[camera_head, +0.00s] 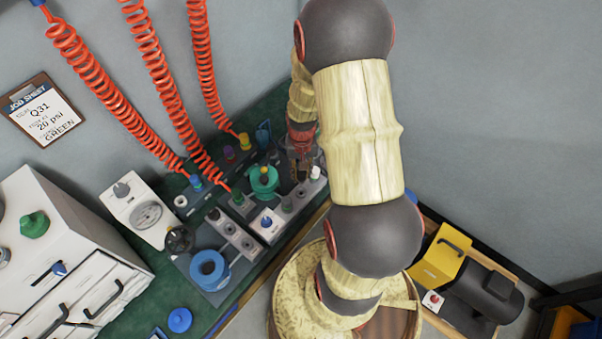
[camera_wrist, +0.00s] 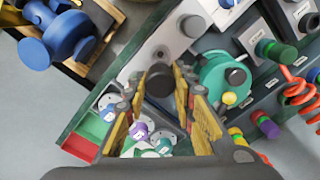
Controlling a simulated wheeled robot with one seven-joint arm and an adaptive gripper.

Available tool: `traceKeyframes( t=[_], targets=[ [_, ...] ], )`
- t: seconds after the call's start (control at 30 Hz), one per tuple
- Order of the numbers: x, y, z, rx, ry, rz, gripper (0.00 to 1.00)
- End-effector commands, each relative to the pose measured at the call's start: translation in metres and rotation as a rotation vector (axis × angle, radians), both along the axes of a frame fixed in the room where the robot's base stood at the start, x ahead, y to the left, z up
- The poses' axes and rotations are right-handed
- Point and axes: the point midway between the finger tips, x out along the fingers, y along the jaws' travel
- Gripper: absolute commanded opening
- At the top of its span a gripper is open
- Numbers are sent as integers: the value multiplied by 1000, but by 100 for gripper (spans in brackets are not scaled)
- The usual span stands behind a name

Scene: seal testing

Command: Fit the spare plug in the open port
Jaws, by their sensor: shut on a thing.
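My gripper (camera_head: 300,165) is over the far right part of the green bench, partly hidden behind my arm. In the wrist view my gripper (camera_wrist: 162,92) has its yellow-padded fingers closed around a dark grey round plug (camera_wrist: 159,80), seen end-on between the tips. A pale block (camera_wrist: 172,40) lies just beyond the plug, with a grey round cap (camera_wrist: 192,26) on it. I cannot tell whether the held plug touches the block or sits in a port. The open port cannot be made out. Purple and teal labelled plugs (camera_wrist: 140,130) sit in a tray below the fingers.
A green round fitting (camera_head: 264,181) stands close left of my gripper; it also shows in the wrist view (camera_wrist: 222,78). Orange coiled hoses (camera_head: 150,60) hang over the bench. A blue ring-shaped fitting (camera_head: 209,270) stands nearer. A job sheet (camera_head: 40,110) reads Q31, 20 psi, GREEN.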

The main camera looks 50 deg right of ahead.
Motion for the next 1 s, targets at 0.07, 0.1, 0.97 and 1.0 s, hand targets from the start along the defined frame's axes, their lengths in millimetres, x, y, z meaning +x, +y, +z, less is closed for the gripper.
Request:
traceKeyframes(
  t=[0.07, 0.1, 0.97, 1.0],
  targets=[
    [0, 0, -2, 0, 0, 2, 0],
    [0, 0, -4, -1, -1, 2, 0],
    [0, 0, -54, -1, -1, 1, 0],
    [0, 0, -54, -1, -1, 1, 0]
  ],
)
